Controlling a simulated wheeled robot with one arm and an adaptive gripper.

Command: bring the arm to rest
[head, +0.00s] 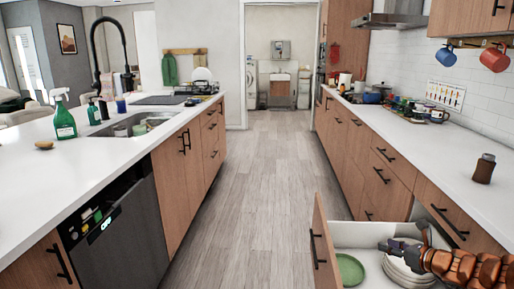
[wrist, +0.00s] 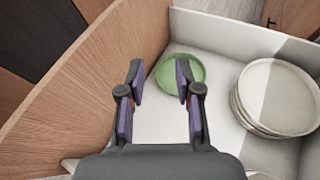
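My gripper (wrist: 160,82) is open in the wrist view, its two fingers apart with nothing held between them. It is above an open drawer that has a wooden front (wrist: 95,85) and pale inner walls. A green plate (wrist: 186,68) lies flat in the drawer beyond the fingertips, and the right fingertip overlaps it in the picture. A stack of white plates (wrist: 280,95) stands to the right in the drawer. In the head view my gripper (head: 405,243) and orange arm reach in from the lower right over the white plates (head: 402,268), with the green plate (head: 349,269) to their left.
The open drawer front (head: 322,252) juts into the aisle. The right counter (head: 440,165) holds a brown bottle (head: 484,168) near the arm and several cups further back. The island (head: 60,180) with sink and dishwasher lies left. The wooden floor (head: 255,190) between is clear.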

